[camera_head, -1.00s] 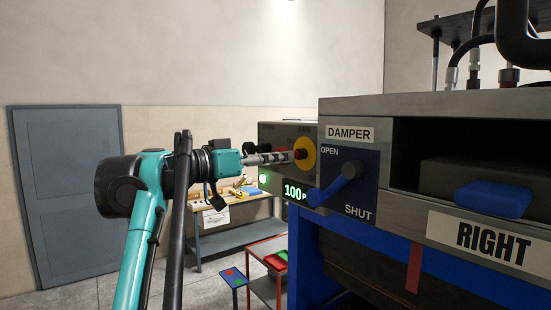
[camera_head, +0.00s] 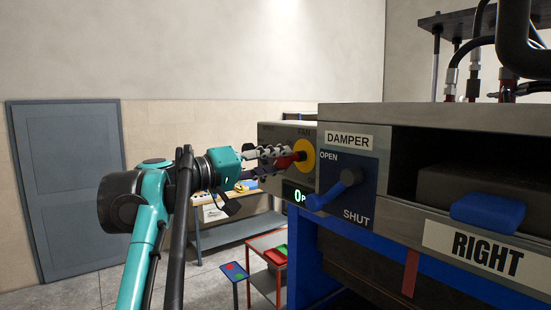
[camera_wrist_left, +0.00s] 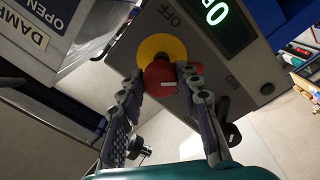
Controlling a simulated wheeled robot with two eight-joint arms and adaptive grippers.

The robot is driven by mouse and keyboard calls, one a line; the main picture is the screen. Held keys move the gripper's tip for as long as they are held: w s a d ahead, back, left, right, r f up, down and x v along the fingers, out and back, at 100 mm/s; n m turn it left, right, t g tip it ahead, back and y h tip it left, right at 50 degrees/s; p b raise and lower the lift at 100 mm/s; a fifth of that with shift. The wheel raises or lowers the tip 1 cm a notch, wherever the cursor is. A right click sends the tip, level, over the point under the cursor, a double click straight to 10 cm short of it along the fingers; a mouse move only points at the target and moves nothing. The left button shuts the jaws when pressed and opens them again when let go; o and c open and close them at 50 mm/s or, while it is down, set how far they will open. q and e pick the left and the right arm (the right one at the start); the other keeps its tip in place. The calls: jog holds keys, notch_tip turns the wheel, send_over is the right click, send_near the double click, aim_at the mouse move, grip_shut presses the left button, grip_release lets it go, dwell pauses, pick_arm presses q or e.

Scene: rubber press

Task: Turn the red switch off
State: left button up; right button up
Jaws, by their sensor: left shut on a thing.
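The red switch (camera_wrist_left: 160,78) is a round red knob on a yellow disc (camera_wrist_left: 161,45), on the grey panel marked FAN. In the wrist view the label OFF is beside the disc and MID is to the right. A small pale mark shows on the knob. My left gripper (camera_wrist_left: 162,80) is shut on the knob, with one finger on each side. In the head view my left gripper (camera_head: 288,157) reaches the yellow disc from the left, and its fingers partly hide the red knob. My right gripper is not in view.
The green display (camera_head: 299,196) below the switch reads 0. A workbench (camera_head: 238,235) and a red-framed cart (camera_head: 268,250) stand behind. Open floor lies toward the grey door (camera_head: 70,190).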

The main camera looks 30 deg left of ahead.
pick_arm(q)
jog(key=n+p, duration=0.1)
jog(key=n, duration=0.3)
jog(key=shift+r+n, duration=0.1)
jog(key=shift+n, duration=0.3)
jog(key=shift+n+y, duration=0.3)
jog(key=shift+n, duration=1.8)
jog(key=o, duration=1.1)
jog(key=shift+o, duration=0.2)
jog(key=v, duration=1.2)
jog(key=shift+f, duration=0.25)
